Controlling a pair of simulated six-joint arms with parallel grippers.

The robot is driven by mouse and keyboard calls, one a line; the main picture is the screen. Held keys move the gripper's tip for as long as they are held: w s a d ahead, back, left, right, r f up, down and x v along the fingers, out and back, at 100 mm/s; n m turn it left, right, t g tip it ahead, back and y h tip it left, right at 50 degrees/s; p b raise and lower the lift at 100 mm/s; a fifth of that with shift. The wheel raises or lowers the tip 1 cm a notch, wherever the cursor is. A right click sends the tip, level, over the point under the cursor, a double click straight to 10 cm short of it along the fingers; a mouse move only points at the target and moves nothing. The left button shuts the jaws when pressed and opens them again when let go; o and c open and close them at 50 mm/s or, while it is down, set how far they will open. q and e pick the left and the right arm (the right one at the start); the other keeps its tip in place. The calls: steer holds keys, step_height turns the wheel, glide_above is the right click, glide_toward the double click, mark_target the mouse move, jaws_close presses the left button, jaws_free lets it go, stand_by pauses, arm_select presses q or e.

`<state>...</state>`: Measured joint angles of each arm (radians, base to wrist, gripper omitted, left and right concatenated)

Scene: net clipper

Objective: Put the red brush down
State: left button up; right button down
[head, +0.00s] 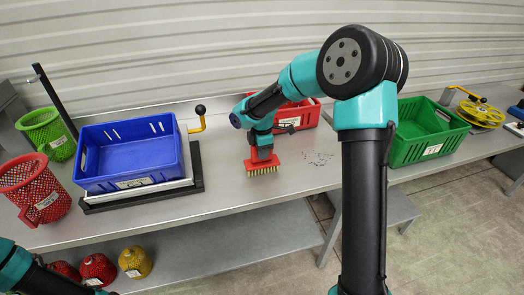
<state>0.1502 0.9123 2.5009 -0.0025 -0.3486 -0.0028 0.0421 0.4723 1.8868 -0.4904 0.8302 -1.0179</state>
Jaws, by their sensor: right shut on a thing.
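The red brush (262,167) is a red block with pale yellowish bristles along its underside. It is upright, bristles down, at or just above the grey bench top in front of the red crate. I cannot tell whether the bristles touch the bench. My right gripper (261,153) is shut on the red brush from above and hides part of its top. My left arm shows only at the bottom left corner, and its gripper is out of view.
A blue crate (128,184) stands on a frame at left, beside red and green mesh baskets (33,187). A red crate (300,116) is behind my right arm. A green crate (426,153) stands at right. Small dark bits (318,158) lie right of the brush.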

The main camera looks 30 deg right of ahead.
steer(key=c, duration=0.9)
jaws_free()
steer(key=shift+f, duration=0.1)
step_height(320, 180, up, 12)
steer(key=shift+r, duration=0.2)
steer(key=shift+a+f, duration=0.1)
